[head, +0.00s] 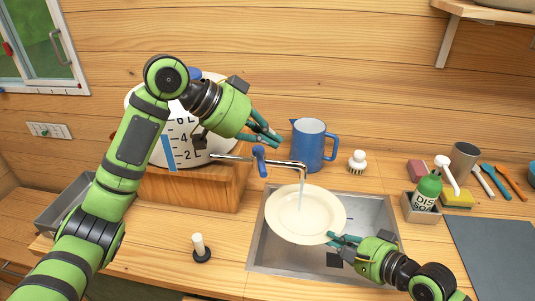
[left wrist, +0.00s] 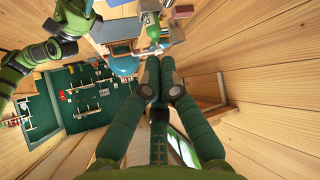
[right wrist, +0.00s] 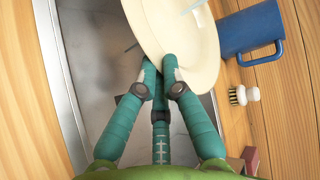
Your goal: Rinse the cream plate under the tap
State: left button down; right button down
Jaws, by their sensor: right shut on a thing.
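The cream plate (head: 290,222) is tilted over the grey sink (head: 262,256), under the tap (head: 288,163). A thin stream of water (head: 302,192) runs from the spout onto it. My right gripper (head: 335,240) is shut on the plate's near right rim; the right wrist view shows the fingertips (right wrist: 158,62) at the edge of the plate (right wrist: 185,45). The tap's blue lever (head: 259,161) stands left of the spout. My left gripper (head: 277,135) is shut and empty, above and apart from the lever; its fingers (left wrist: 160,62) lie together in the left wrist view.
A white tank with a litre scale (head: 180,135) on a wooden block (head: 200,188) stands left of the sink. A blue jug (head: 312,145) and a white brush (head: 357,161) stand behind it. A soap bottle (head: 427,190) is on the right. A stopper (head: 200,248) stands at the front left.

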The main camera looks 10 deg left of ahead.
aim_at(259, 164)
pick_arm(q)
jog(key=a+r+m+g, duration=0.2)
jog(key=a+r+m, duration=0.1)
jog(key=m, duration=0.1)
jog(key=x, duration=1)
jog(key=shift+y, duration=0.3)
jog(key=a, duration=0.3)
jog(key=s+a, duration=0.1)
jog(key=shift+a+f, duration=0.2)
jog(key=shift+f, duration=0.2)
jog(key=shift+s+a, duration=0.4)
jog(key=shift+a, duration=0.5)
jog(key=shift+d, duration=0.1)
